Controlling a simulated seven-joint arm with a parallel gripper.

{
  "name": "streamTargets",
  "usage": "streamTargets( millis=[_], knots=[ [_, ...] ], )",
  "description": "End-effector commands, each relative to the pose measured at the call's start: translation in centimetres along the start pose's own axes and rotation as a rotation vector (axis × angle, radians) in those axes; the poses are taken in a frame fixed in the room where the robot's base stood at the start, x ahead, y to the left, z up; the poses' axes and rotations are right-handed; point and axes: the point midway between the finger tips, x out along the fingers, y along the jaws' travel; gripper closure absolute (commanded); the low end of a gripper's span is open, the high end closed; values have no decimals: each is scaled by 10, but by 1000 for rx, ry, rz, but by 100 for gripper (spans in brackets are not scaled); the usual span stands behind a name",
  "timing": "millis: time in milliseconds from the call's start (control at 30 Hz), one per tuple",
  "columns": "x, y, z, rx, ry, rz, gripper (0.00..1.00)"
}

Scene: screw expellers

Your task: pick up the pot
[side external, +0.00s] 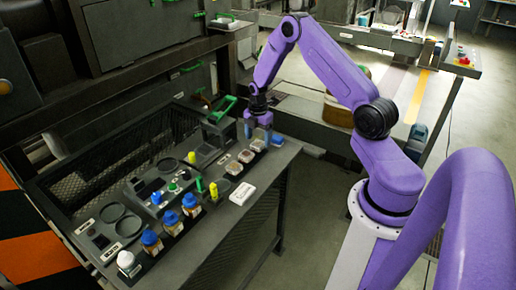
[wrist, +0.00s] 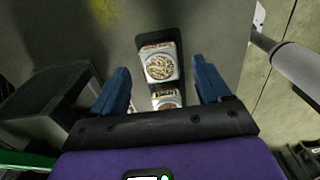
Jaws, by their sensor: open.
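No thing is clearly recognisable as a pot. The nearest candidates are small square-looking containers with pale, grainy contents. In the wrist view one such container (wrist: 159,66) stands on a dark strip ahead of the fingers, and a second container (wrist: 166,98) lies partly hidden behind the gripper's edge. In the side view a row of these containers (side external: 246,156) stands near the table's right end. My gripper (side external: 258,131) is at that end of the row, pointing down. In the wrist view my gripper (wrist: 163,84) has its blue fingers spread wide, with nothing visibly gripped.
The dark table (side external: 203,226) also holds bottles with blue caps (side external: 171,219), yellow pieces (side external: 214,191), a white box (side external: 242,193) and round recesses. A green-handled item (side external: 222,108) stands left of my gripper.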

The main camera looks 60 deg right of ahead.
Motion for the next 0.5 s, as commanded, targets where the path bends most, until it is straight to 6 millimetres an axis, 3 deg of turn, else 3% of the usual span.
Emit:
streamTargets(
  millis=[200, 500],
  knots=[
    [30, -1, -2, 1, 1, -3, 23],
    [37, 0, -2, 1, 0, 0, 23]
  ],
)
